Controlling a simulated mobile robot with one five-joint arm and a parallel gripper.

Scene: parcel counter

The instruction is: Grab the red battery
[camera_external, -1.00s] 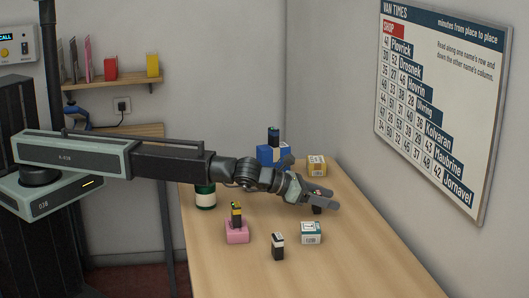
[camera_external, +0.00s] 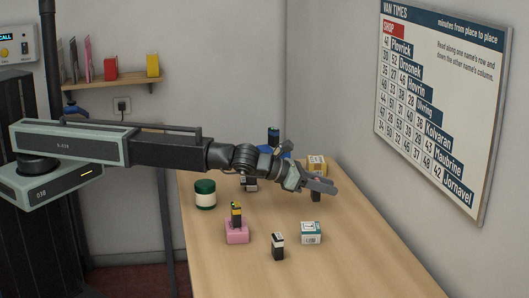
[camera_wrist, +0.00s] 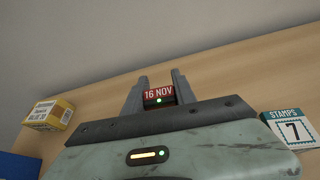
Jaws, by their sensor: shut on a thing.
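The red battery shows in the wrist view as a red label reading "16 NOV" (camera_wrist: 158,94) over a dark body, between my two fingers. My gripper (camera_wrist: 159,90) is shut on it. In the external view my gripper (camera_external: 322,185) is over the right part of the counter, and the battery's dark end (camera_external: 316,197) shows below the fingers. It appears to be held a little above the counter; the fingers hide its upper part.

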